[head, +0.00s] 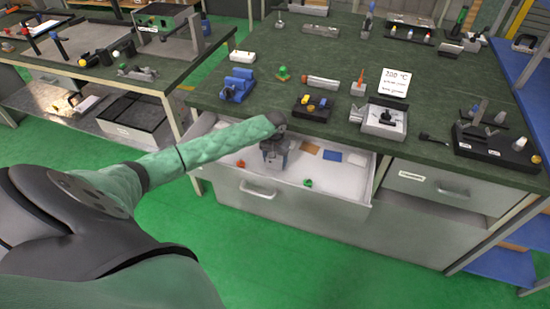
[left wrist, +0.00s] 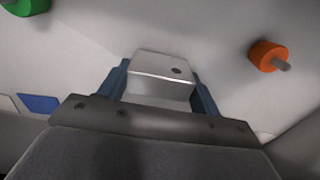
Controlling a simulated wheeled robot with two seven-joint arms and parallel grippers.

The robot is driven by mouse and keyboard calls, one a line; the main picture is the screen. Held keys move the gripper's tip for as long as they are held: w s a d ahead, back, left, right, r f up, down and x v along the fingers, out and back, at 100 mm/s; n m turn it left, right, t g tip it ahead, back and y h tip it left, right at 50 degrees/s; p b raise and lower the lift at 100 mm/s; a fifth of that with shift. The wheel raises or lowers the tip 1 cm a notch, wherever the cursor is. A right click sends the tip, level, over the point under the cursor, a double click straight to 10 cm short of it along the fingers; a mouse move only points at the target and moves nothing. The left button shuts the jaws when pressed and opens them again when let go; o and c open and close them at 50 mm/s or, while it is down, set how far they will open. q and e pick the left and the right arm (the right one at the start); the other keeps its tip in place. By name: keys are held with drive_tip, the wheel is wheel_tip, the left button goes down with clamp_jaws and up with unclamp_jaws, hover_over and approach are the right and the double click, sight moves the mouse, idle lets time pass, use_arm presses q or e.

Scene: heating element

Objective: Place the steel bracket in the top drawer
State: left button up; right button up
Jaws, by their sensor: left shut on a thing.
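My left gripper (head: 275,160) is over the open top drawer (head: 230,171), pointing down into it. In the left wrist view its blue fingers (left wrist: 160,88) are shut on the steel bracket (left wrist: 162,68), a light grey metal piece with a small hole. The white drawer floor shows behind the bracket; I cannot tell whether the bracket touches it. In the head view the bracket is largely hidden by the gripper. My right gripper is not in view.
The drawer holds an orange knob (left wrist: 264,55), a green piece (head: 308,182), a brown card (head: 310,148) and a blue card (head: 332,155). The green worktop (head: 335,60) above carries several tools and fixtures. A closed drawer (head: 430,185) is to the right.

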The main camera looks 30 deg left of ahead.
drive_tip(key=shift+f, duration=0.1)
use_arm(q)
drive_tip(key=o, duration=1.1)
drive_tip(key=shift+o, duration=0.2)
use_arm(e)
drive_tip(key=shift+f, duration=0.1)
use_arm(q)
drive_tip(key=shift+r, duration=0.5)
wheel_tip(320, 180, up, 11)
drive_tip(key=b, duration=0.2)
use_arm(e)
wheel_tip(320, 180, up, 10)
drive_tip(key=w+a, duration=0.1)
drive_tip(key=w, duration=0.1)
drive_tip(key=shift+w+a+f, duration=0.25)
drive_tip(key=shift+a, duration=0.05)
